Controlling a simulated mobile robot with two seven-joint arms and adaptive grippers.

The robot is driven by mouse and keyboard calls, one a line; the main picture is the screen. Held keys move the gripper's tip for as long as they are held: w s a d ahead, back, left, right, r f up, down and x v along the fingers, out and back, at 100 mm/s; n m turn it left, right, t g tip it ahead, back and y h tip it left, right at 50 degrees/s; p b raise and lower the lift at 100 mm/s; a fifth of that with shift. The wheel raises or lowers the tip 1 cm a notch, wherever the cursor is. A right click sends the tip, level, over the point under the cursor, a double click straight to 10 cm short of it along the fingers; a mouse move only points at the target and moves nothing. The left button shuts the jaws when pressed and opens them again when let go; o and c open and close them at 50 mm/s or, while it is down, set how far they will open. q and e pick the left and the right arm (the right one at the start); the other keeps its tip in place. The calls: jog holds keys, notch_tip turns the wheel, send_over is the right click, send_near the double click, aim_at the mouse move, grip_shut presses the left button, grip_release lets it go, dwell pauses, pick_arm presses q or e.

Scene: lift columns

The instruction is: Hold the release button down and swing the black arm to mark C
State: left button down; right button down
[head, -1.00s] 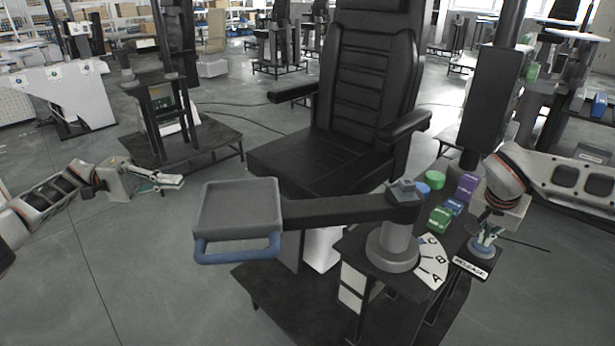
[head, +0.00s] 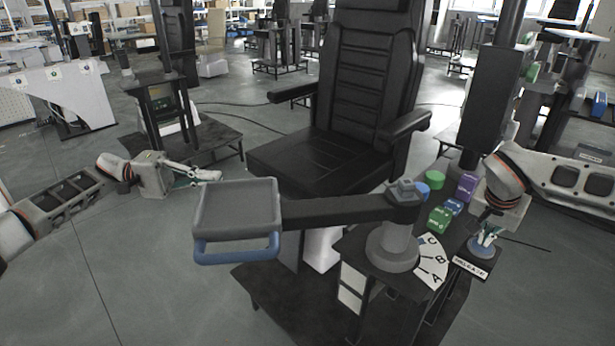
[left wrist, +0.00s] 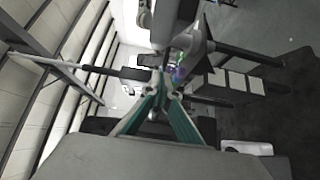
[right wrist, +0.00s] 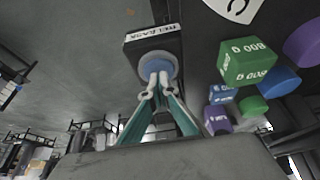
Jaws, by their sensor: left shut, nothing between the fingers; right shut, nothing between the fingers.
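The black arm (head: 335,209) runs left from a grey pivot post (head: 392,249) to a grey tray (head: 238,207) with a blue handle (head: 238,249). A white dial (head: 432,262) marked A, B, C lies right of the post. The blue release button (head: 481,247) sits on a black box labelled RELEASE; the button also shows in the right wrist view (right wrist: 158,66). My right gripper (head: 487,237) is shut, its fingertips at the button's top. Whether the button is pressed, I cannot tell. My left gripper (head: 218,175) is shut and empty, just above and behind the tray's left part, apart from the handle.
A black chair (head: 365,90) stands behind the arm. Green and purple blocks (head: 440,218) and round pieces (head: 434,180) stand on the small table right of the post. Open floor lies at the front left.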

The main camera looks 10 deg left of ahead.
pick_arm(q)
jog(key=shift+s+d, duration=0.1)
jog(key=shift+s, duration=0.9)
pick_arm(e)
jog(key=shift+s, duration=0.1)
pick_arm(q)
jog(key=shift+s+d, duration=0.35)
jog(key=shift+s, duration=0.25)
